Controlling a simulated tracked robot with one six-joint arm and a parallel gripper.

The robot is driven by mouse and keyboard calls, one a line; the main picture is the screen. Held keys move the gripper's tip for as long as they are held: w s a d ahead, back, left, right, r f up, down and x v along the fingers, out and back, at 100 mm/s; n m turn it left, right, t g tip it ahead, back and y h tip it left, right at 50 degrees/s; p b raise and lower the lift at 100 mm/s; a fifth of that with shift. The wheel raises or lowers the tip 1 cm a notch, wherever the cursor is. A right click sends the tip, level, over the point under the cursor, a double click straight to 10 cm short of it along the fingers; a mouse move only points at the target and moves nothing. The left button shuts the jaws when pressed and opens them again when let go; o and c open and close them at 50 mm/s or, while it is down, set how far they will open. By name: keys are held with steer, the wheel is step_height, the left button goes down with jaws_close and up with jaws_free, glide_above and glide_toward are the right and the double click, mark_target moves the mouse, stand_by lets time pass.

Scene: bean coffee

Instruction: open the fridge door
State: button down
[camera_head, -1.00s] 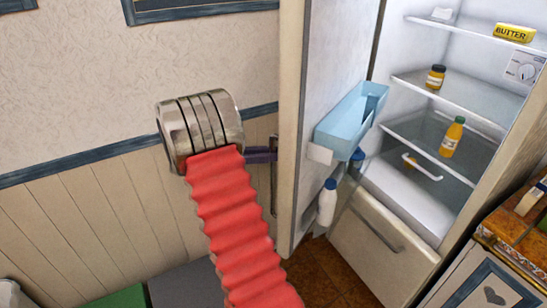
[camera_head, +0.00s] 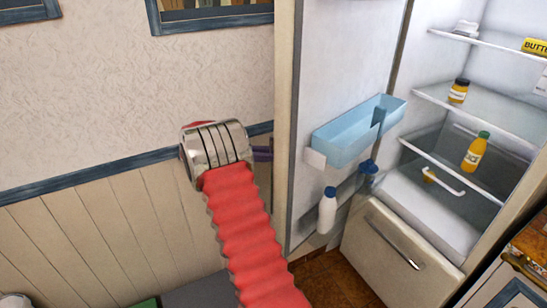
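The fridge door (camera_head: 340,70) stands wide open. Its inner side shows a light blue bin (camera_head: 350,135) and a lower shelf with a white bottle (camera_head: 327,210). The fridge interior (camera_head: 440,135) is in full view to the right of the door. My red arm reaches up to a silver wrist just left of the door's free edge. A small purple part of my gripper (camera_head: 262,153) shows between the wrist and the door's outer side. The fingertips and the door handle are mostly hidden, so I cannot tell whether they touch.
A panelled wall (camera_head: 110,230) with a blue rail lies left of and behind my arm. A closed lower drawer (camera_head: 390,250) is under the fridge compartment. A counter (camera_head: 530,250) stands at the lower right. Brown tiled floor (camera_head: 335,280) shows below the door.

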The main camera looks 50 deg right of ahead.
steer(key=shift+d, duration=0.2)
steer(key=c, duration=2)
jaws_free()
steer(key=shift+c, duration=0.2)
steer(key=shift+a, duration=0.15)
